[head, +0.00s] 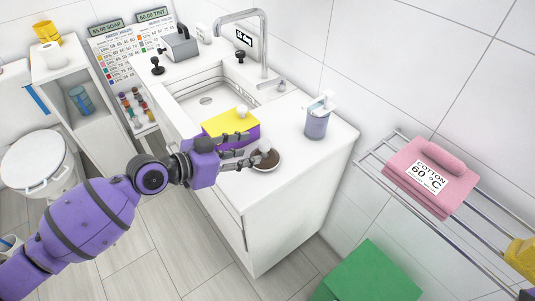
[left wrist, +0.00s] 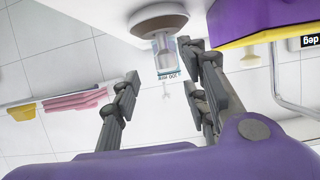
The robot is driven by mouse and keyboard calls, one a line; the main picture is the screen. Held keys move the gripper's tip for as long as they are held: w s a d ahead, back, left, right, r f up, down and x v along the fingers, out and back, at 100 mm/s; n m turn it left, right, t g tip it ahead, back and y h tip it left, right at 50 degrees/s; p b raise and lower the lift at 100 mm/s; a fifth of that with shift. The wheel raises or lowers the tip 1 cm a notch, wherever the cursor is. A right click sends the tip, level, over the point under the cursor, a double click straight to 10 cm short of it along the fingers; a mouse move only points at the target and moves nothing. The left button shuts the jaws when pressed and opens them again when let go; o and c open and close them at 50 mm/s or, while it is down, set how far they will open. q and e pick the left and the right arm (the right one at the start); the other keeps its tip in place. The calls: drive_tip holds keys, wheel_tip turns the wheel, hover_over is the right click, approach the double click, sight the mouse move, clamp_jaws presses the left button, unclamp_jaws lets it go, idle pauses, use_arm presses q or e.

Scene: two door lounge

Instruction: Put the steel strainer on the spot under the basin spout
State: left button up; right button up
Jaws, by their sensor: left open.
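A small pale-grey rounded piece, which looks like the steel strainer (head: 266,148), stands in a brown round dish (head: 267,165) on the counter's front part. My left gripper (head: 248,149) is open beside the dish, with its fingers pointing toward the piece. I cannot tell whether they touch it. In the left wrist view, the open fingers (left wrist: 165,82) have empty space between them, with the dish (left wrist: 158,22) beyond. The white basin (head: 180,92) lies behind the gripper, with a drain on its floor. The steel spout (head: 240,14) arches over it. My right gripper is not in view.
A yellow-topped purple box (head: 230,121) stands close behind my left gripper, near the basin. A soap dispenser (head: 317,120) stands right of the dish. A wall rack with a pink towel (head: 430,178) is at the right. The counter's front right is clear.

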sight(261, 149)
use_arm(q)
drive_tip(key=p+x, duration=0.1)
drive_tip(key=x, duration=0.5)
drive_tip(key=shift+w+f, duration=0.1)
drive_tip(key=shift+w, duration=0.05)
clamp_jaws()
